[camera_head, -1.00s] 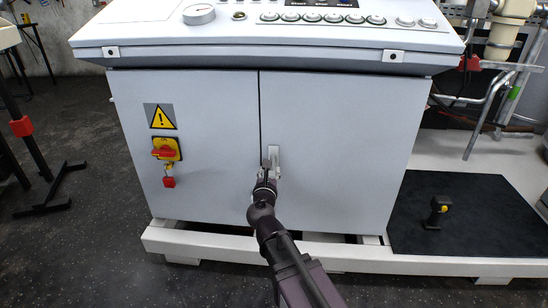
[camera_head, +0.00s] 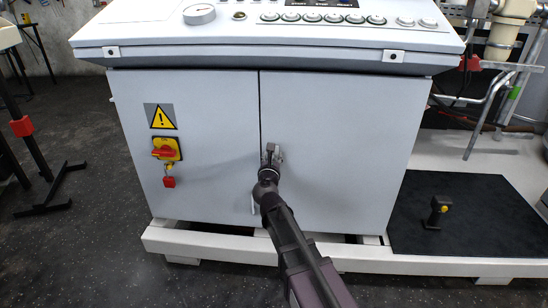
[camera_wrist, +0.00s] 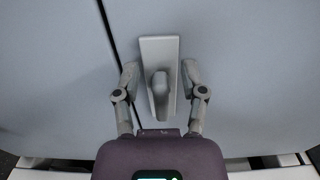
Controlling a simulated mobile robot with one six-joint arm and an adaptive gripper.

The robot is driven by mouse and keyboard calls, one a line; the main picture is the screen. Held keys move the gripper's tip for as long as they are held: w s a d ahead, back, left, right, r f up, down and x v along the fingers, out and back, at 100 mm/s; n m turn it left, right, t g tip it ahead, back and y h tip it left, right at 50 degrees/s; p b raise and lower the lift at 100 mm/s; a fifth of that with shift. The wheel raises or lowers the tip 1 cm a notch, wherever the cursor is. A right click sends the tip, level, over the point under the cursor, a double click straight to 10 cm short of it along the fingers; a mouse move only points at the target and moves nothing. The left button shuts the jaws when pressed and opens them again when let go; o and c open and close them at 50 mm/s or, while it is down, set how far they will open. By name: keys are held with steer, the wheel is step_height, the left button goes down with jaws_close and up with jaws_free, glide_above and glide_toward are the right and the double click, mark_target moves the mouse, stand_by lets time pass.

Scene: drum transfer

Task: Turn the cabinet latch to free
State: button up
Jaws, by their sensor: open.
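The cabinet latch is a light grey upright plate (camera_wrist: 157,47) with a short rounded handle (camera_wrist: 160,95) that points down in the wrist view. It sits on the right-hand door, just right of the seam between the doors. My gripper (camera_wrist: 160,73) is open, with one finger on each side of the latch. Gaps show between the fingers and the handle, so it grips nothing. In the head view my gripper (camera_head: 271,151) is in front of the latch and hides most of it. The grey cabinet (camera_head: 340,120) has both doors shut.
A red and yellow switch (camera_head: 166,149) and a warning sign (camera_head: 160,116) are on the left door. A control panel (camera_head: 320,18) overhangs the doors above. A white base frame (camera_head: 330,257) runs below. A dark mat (camera_head: 480,215) with a small black device (camera_head: 436,212) lies right.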

jaws_close()
steer(key=shift+d, duration=0.3)
steer(key=shift+a, duration=0.2)
steer(key=shift+m, duration=0.4)
steer(key=m, duration=0.3)
steer(key=shift+d+f, duration=0.1)
steer(key=shift+d, duration=0.3)
steer(key=m+b, duration=0.1)
steer(key=m, duration=0.3)
steer(key=d+f+m, duration=0.1)
steer(key=m, duration=0.4)
steer(key=f+m+b, duration=0.1)
steer(key=m, duration=0.4)
steer(key=shift+d+f+b, duration=0.2)
steer(key=shift+d+b, duration=0.15)
